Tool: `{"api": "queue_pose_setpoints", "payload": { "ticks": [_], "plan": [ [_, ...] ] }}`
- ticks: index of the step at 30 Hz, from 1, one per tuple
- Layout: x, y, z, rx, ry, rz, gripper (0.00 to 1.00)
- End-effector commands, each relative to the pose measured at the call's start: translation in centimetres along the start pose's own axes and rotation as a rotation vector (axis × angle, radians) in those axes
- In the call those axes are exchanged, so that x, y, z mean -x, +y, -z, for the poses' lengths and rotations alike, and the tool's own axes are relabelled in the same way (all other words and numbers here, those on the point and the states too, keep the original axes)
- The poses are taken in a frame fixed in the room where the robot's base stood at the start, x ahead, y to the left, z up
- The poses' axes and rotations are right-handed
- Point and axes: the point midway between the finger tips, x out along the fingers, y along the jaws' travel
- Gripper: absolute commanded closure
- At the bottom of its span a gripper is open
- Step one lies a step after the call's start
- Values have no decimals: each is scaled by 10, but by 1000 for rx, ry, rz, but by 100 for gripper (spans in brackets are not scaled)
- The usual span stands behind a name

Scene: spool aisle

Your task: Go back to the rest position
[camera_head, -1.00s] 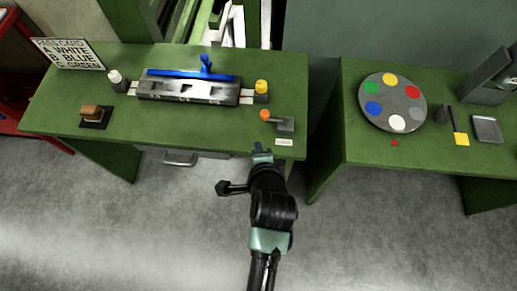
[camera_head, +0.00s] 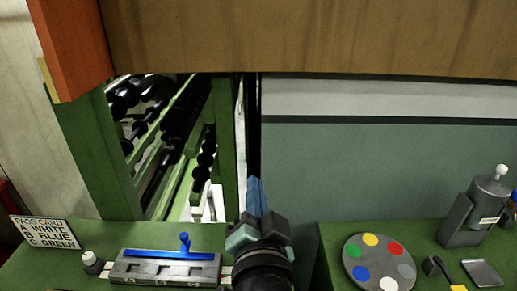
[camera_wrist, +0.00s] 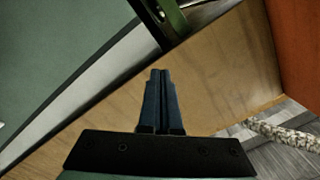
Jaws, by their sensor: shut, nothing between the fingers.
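My gripper (camera_head: 257,196) is raised and points upward in the head view, in front of the gap between the two green tables. Its blue fingers are together with nothing between them. In the wrist view the shut fingers (camera_wrist: 158,100) show against a brown wooden panel, touching nothing that I can see. My arm hides part of the left table's right end.
The left table (camera_head: 50,262) bears a pass card (camera_head: 45,232) and a grey block with a blue-handled bar (camera_head: 165,268). The right table (camera_head: 330,238) bears a colour disc (camera_head: 378,262) and a grey dispenser (camera_head: 478,210). A wooden beam (camera_head: 320,35) crosses overhead; a spool rack (camera_head: 170,145) stands behind.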

Motion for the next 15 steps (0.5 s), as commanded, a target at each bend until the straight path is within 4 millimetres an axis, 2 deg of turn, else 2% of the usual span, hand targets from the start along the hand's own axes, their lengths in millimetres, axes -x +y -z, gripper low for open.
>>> {"api": "queue_pose_setpoints", "payload": {
  "ticks": [1,3,5,6,9,12,15],
  "plan": [
    [2,-28,33,79,80,57,100],
    [11,-63,73,194,189,117,100],
    [23,-93,107,290,290,161,100],
    [33,-111,128,352,359,184,100],
    [63,-152,174,489,524,224,100],
    [93,-181,206,592,663,239,100],
    [115,-198,226,659,757,241,100]
  ]
}}
